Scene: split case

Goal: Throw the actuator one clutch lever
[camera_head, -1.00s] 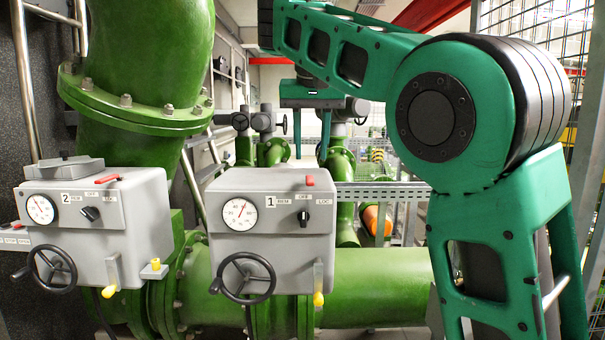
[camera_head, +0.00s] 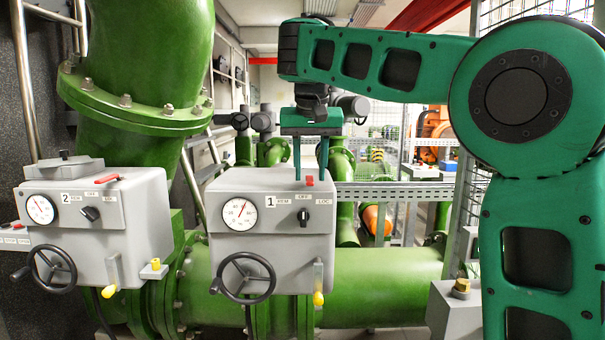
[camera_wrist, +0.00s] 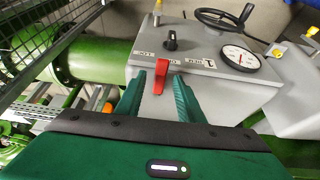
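Actuator one (camera_head: 228,188) is a grey box with a gauge, a "1" label, a black knob (camera_head: 303,216) and a black handwheel (camera_head: 248,277). A small red lever (camera_head: 309,181) is on its top edge; it also shows in the wrist view (camera_wrist: 161,80). A grey lever with a yellow end (camera_head: 318,298) hangs at its lower right. No readable label tells which is the clutch lever. My gripper (camera_head: 310,174) points down over the box top. Its fingers are open, one on each side of the red lever (camera_wrist: 158,73). I cannot tell whether they touch it.
Actuator two (camera_head: 120,215), a similar grey box with a red lever and handwheel, stands to the left. A large green pipe (camera_head: 380,285) runs below and behind. A wire mesh fence (camera_head: 530,10) is at the right.

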